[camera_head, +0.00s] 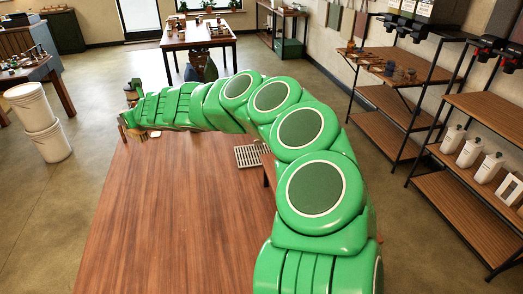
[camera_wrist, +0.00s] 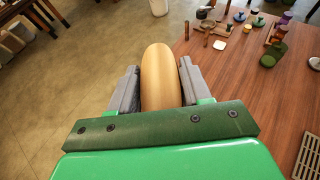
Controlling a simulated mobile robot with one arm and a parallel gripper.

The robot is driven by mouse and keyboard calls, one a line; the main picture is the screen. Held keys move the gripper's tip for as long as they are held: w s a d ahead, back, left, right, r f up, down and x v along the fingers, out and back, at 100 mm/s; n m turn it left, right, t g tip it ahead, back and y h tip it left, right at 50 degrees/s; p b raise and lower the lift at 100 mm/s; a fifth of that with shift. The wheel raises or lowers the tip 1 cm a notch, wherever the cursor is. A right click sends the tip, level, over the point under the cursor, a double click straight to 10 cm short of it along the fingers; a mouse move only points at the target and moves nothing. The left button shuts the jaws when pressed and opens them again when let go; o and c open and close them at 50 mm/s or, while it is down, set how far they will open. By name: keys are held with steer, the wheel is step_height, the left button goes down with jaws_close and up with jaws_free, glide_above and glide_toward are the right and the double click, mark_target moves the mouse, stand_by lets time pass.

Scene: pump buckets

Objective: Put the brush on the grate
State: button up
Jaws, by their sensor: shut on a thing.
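My gripper (camera_wrist: 160,85) is shut on a smooth, tan, oval wooden thing that looks like the brush (camera_wrist: 160,72); no bristles show. In the head view my gripper (camera_head: 126,121) is at the far left end of my stretched-out arm, by the far left corner of the near table, and the held thing is hard to make out. In the wrist view the floor shows behind it. The metal slotted grate (camera_head: 250,156) is at the table's right side, partly hidden by my arm. It also shows at the lower right of the wrist view (camera_wrist: 309,157), apart from the brush.
The near brown table (camera_head: 175,215) has a wide bare area. Several small items, among them a dark green oval piece (camera_wrist: 272,54), stand toward its far end in the wrist view. White buckets (camera_head: 40,120) stand on the floor at left. Shelves (camera_head: 400,105) line the right wall.

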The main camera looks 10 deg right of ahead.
steer(key=w+d+r+m+t+h, duration=0.1)
steer(key=w+d+m+h, duration=0.45)
steer(key=w+d, duration=0.5)
steer(key=w+d+r+m+t+h, duration=0.15)
steer(key=w+d+m+h, duration=0.45)
steer(key=d, duration=0.7)
steer(key=m+g+h, duration=0.8)
steer(key=m+h, duration=0.2)
glide_above(262, 152)
steer(key=s, duration=0.1)
steer(key=f, duration=0.1)
steer(key=shift+y, duration=0.35)
steer(key=f, duration=2.8)
steer(key=shift+a, duration=0.2)
steer(key=shift+f, duration=0.1)
steer(key=o, duration=1.1)
